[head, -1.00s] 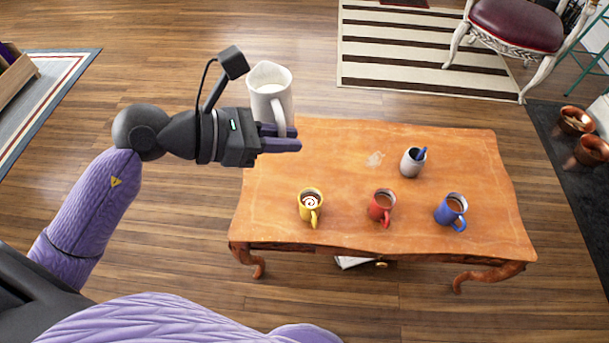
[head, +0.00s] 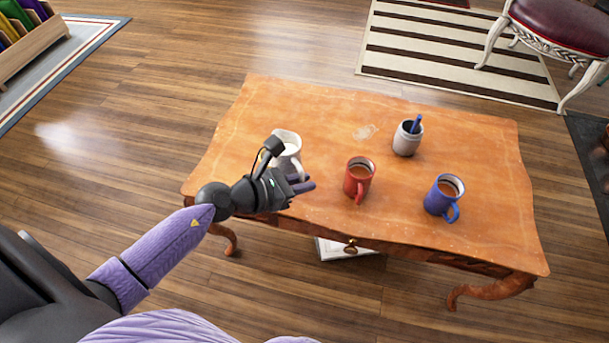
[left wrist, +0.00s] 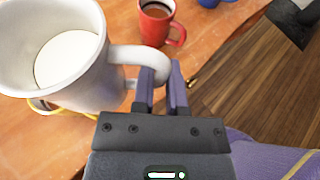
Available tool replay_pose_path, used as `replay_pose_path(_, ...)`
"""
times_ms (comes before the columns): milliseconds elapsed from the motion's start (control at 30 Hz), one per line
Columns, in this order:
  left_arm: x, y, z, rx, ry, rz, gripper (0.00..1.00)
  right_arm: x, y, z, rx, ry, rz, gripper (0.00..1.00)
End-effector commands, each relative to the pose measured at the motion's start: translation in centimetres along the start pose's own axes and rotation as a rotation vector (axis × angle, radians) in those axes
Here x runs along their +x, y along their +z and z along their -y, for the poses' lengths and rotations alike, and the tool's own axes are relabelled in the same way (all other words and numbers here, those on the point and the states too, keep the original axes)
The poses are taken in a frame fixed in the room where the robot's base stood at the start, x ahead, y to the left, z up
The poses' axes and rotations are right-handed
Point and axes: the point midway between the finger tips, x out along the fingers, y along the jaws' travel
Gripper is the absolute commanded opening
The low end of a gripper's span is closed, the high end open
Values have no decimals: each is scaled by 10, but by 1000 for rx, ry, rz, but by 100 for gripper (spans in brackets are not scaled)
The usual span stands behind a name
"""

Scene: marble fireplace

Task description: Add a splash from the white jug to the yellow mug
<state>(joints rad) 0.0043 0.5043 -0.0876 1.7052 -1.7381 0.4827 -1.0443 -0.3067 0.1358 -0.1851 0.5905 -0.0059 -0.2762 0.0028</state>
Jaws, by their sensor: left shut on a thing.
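The white jug (head: 290,141) is held by its handle in my left gripper (head: 302,186), near the table's left front part. The left wrist view shows the jug (left wrist: 95,75) close up with white liquid inside and the gripper fingers (left wrist: 163,90) shut on its handle. The jug looks about upright. The yellow mug is hidden behind the jug and gripper in the head view. A small strip of yellow (left wrist: 42,106) shows at the jug's lower edge in the left wrist view. I cannot tell the gap between them. My right gripper is not in view.
A red mug (head: 359,175) stands just right of my left gripper, with a blue mug (head: 441,192) farther right. Both hold brown drink. A grey pot (head: 407,137) with a blue item stands behind them. The back left of the wooden table (head: 290,100) is clear.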

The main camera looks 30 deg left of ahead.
Motion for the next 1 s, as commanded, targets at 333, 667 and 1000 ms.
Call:
replay_pose_path(333, -9, 24, 8, -286, -119, 6, 0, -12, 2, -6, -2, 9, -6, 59)
replay_pose_path(667, -7, 17, 0, -507, -212, 3, 0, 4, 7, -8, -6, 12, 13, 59)
replay_pose_path(1000, -4, 10, -6, -549, -231, 3, 0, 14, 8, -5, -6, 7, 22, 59)
